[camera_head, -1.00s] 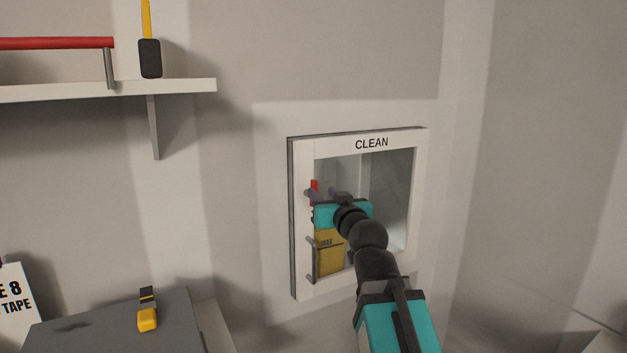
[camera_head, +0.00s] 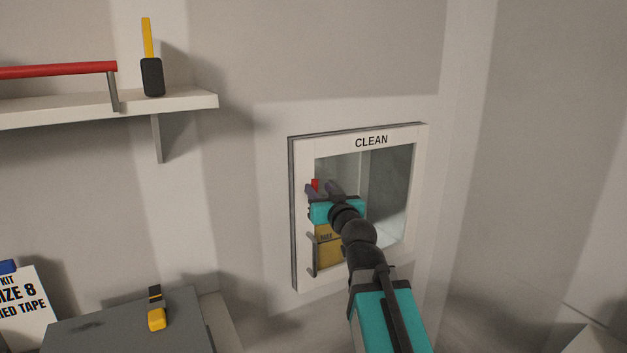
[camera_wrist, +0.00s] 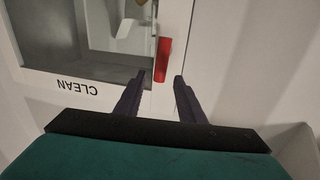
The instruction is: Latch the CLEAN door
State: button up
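The CLEAN door (camera_head: 371,141) is a white frame around a clear window, set in the wall; it looks shut or nearly shut. A grey bar handle (camera_head: 312,256) is on its lower left side. A small red latch (camera_head: 315,184) sits at the left edge above the handle, partly hidden by my gripper. My gripper (camera_head: 321,189) is open in front of the latch. In the wrist view, where the label is upside down, the red latch (camera_wrist: 162,60) lies just beyond and roughly between the two dark fingertips (camera_wrist: 160,78). I cannot tell whether they touch it.
A yellow-brown package (camera_head: 330,246) shows behind the window. A shelf (camera_head: 180,101) with a red bar and a yellow-and-black tool is at upper left. A grey box (camera_head: 110,333) with a yellow item on it is at lower left. A side wall stands at right.

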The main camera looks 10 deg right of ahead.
aim_at(316, 186)
jog(key=shift+w+a+p, duration=0.15)
jog(key=shift+w+p, duration=0.15)
jog(key=shift+w, duration=0.95)
jog(key=shift+w+a+p, duration=0.15)
jog(key=shift+w+p, duration=0.15)
jog(key=shift+w, duration=0.95)
